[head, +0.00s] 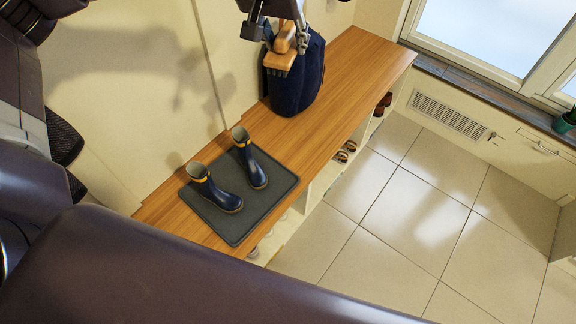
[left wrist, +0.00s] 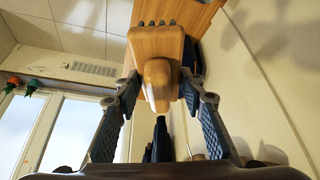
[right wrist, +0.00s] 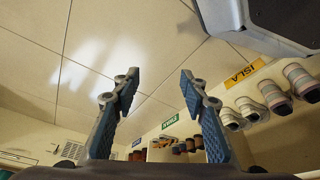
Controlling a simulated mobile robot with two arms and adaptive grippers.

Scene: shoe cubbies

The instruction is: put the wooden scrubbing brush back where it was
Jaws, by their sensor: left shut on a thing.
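The wooden scrubbing brush (head: 280,61) is held up near the wall, bristles pointing down, in front of the dark blue bag (head: 303,88) in the head view. My left gripper (head: 279,37) is shut on the brush; in the left wrist view its fingers (left wrist: 162,84) flank the brush's wooden knob and block (left wrist: 156,42). In that view a few dark bristles show at the block's edge. My right gripper (right wrist: 160,78) shows only in the right wrist view, open and empty.
A wooden bench top (head: 345,75) runs along the wall. Dark blue boots (head: 252,166) stand on a grey mat (head: 233,228) on it. Shoes sit in cubbies below, including pale shoes (right wrist: 250,110) by a yellow ISLA label (right wrist: 244,73). The tiled floor (head: 400,215) is clear.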

